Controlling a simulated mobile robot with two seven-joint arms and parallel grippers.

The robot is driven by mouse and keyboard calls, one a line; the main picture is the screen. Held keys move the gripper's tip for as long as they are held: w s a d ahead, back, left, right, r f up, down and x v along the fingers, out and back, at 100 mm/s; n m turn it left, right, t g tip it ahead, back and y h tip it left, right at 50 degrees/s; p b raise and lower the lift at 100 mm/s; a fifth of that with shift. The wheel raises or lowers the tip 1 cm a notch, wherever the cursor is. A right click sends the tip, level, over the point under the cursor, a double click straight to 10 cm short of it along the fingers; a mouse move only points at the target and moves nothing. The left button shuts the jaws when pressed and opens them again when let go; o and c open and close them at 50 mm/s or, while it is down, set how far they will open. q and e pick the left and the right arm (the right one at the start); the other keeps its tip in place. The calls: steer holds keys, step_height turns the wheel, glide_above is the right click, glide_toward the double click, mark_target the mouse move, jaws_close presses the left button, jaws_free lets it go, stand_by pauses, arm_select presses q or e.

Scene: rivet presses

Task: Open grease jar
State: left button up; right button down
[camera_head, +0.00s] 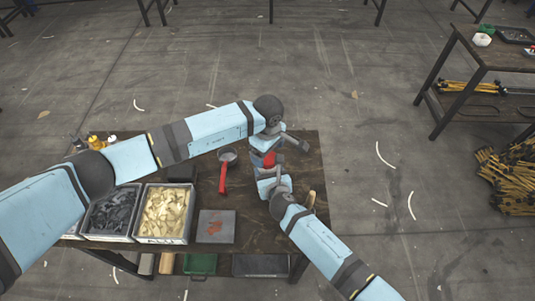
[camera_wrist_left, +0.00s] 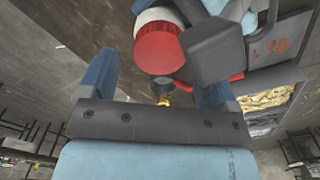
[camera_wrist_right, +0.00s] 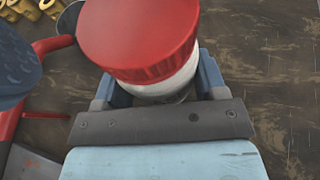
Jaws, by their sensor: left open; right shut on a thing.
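The grease jar has a red ribbed lid and a white body. In the head view its red part (camera_head: 263,159) shows between my two grippers, above the workbench (camera_head: 308,155). My right gripper (camera_wrist_right: 158,88) is shut on the white body (camera_wrist_right: 165,90), below the red lid (camera_wrist_right: 140,40), which is still on the jar. My left gripper (camera_wrist_left: 155,82) is open, its fingers spread. In the left wrist view the red lid (camera_wrist_left: 158,52) lies just beyond and between the fingertips; whether they touch it I cannot tell. My arms partly hide the jar in the head view.
A red-handled tool (camera_head: 222,178) lies left of the jar. A bin of dark pieces (camera_head: 84,233), a bin of pale pieces (camera_head: 160,240) and a grey plate (camera_head: 226,232) line the bench's near left. Another table (camera_head: 462,35) stands right.

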arm_select(q)
step_height(320, 180, up, 2)
steer(key=shift+c, duration=0.4)
steer(key=shift+r, duration=0.2)
step_height(320, 180, up, 3)
steer(key=m, duration=0.5)
steer(key=shift+m, duration=0.4)
steer(key=shift+f, duration=3.95)
steer(key=c, duration=0.9)
steer(key=shift+c, duration=0.2)
steer(key=n, duration=0.7)
